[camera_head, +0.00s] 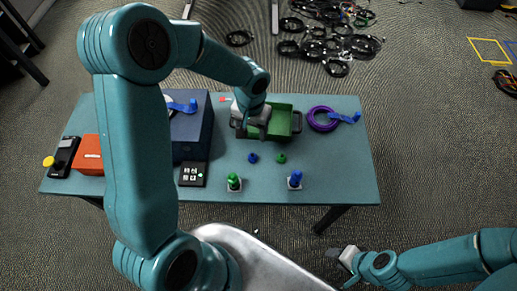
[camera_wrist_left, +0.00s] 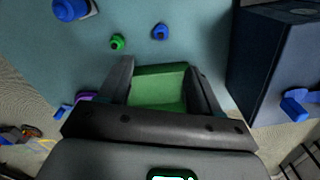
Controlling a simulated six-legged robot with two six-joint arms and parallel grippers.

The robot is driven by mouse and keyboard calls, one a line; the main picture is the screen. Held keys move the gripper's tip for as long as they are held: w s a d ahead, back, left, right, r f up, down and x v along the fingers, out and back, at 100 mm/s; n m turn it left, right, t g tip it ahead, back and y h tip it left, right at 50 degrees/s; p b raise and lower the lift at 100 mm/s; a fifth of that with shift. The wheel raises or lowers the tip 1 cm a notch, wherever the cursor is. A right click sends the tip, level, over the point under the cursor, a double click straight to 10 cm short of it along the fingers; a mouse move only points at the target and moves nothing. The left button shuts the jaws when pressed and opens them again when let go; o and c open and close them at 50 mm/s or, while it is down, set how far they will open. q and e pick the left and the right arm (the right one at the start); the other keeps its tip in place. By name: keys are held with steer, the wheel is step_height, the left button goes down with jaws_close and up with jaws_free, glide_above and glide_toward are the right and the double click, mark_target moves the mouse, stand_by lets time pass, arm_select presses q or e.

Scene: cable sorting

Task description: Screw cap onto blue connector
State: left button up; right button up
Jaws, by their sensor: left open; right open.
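The blue connector (camera_head: 295,179) stands upright on a small base near the table's front right; its top shows at the upper left of the left wrist view (camera_wrist_left: 70,9). A blue cap (camera_head: 252,158) lies on the table left of a green cap (camera_head: 281,158). In the left wrist view the blue cap (camera_wrist_left: 160,32) is right of the green cap (camera_wrist_left: 117,42). My left gripper (camera_wrist_left: 160,70) is open and empty, over the left part of the green tray, behind the caps. My right gripper (camera_head: 344,257) is open, low and in front of the table, away from the parts.
A green connector (camera_head: 234,182) stands left of the blue one. The green tray (camera_head: 284,121), a purple cable coil (camera_head: 311,122), a dark blue box (camera_head: 190,148), a black keypad (camera_head: 193,174) and an orange box (camera_head: 89,156) are on the table (camera_head: 340,165). The right front is clear.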

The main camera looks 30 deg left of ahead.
mark_target(253, 154)
arm_select(q)
step_height(253, 154, down, 11)
steer(key=shift+s+r, duration=0.1)
steer(key=shift+s, duration=0.15)
arm_select(e)
steer(key=shift+a+r, duration=0.15)
stand_by(0.4)
steer(key=shift+w, duration=0.15)
arm_select(q)
steer(key=shift+f, duration=0.3)
steer(key=f, duration=0.2)
steer(key=f+p, duration=0.1)
steer(key=shift+w+a+f, duration=0.15)
steer(key=shift+w+f, duration=0.05)
steer(key=shift+f, duration=0.2)
steer(key=shift+w+f, duration=0.15)
steer(key=shift+f, duration=0.35)
arm_select(e)
steer(key=shift+r, duration=0.5)
